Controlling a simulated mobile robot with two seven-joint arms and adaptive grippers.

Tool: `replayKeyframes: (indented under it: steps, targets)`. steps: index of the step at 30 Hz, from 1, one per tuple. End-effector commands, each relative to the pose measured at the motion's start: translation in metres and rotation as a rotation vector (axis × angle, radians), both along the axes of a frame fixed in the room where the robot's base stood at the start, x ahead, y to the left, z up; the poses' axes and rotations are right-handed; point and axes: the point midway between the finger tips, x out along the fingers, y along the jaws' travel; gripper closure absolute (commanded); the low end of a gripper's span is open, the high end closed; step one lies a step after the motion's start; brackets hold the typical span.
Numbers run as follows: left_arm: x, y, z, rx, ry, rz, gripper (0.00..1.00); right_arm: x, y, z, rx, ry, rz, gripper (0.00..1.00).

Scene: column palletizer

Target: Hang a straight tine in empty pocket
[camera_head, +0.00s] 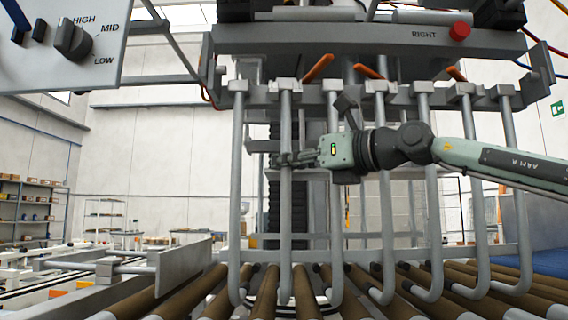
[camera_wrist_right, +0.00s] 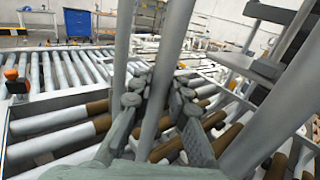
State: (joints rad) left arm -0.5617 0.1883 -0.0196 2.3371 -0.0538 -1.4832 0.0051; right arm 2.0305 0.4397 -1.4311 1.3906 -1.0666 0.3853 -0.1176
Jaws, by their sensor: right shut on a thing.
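My right gripper (camera_head: 287,160) is shut on a straight tine (camera_head: 285,220), a grey upright bar, a little above its middle. The tine's top meets a block on the crossbar (camera_head: 262,99); I cannot tell whether it is seated there. Its lower end hangs close above the rollers, without the hook that neighbouring tines show. In the right wrist view the tine (camera_wrist_right: 172,45) passes between the fingers of the gripper (camera_wrist_right: 155,95). Hooked tines (camera_head: 236,200) (camera_head: 385,220) hang on both sides. No empty pocket is plain to see. My left gripper is out of view.
Orange levers (camera_head: 318,68) stick up above the crossbar. A roller conveyor (camera_head: 205,300) runs below the tines. A control panel (camera_head: 60,50) with a knob is at upper left, and a red button (camera_head: 460,30) is at upper right. Neighbouring tines leave narrow gaps around my gripper.

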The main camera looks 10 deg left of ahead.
Motion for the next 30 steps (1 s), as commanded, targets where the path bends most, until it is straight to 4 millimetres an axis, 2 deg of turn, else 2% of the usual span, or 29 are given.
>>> replayKeyframes:
  steps: [7,8,14,23,26,30]
  targets:
    - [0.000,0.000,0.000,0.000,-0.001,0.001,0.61,-0.001,-0.001,0.003,0.004,-0.004,-0.001,1.00]
    - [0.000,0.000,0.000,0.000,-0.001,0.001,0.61,-0.001,-0.001,0.003,0.004,-0.004,-0.001,0.84]
    - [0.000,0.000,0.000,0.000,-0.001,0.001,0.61,0.000,0.000,0.002,0.003,-0.003,0.000,0.60]
    - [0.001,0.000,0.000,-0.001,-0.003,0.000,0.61,0.000,-0.001,-0.002,-0.003,0.003,0.000,0.60]
    - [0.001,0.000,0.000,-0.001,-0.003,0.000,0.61,-0.004,-0.008,-0.001,-0.002,0.001,0.000,0.60]
    - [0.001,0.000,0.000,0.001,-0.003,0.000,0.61,-0.014,-0.031,0.000,0.001,0.000,-0.001,0.60]
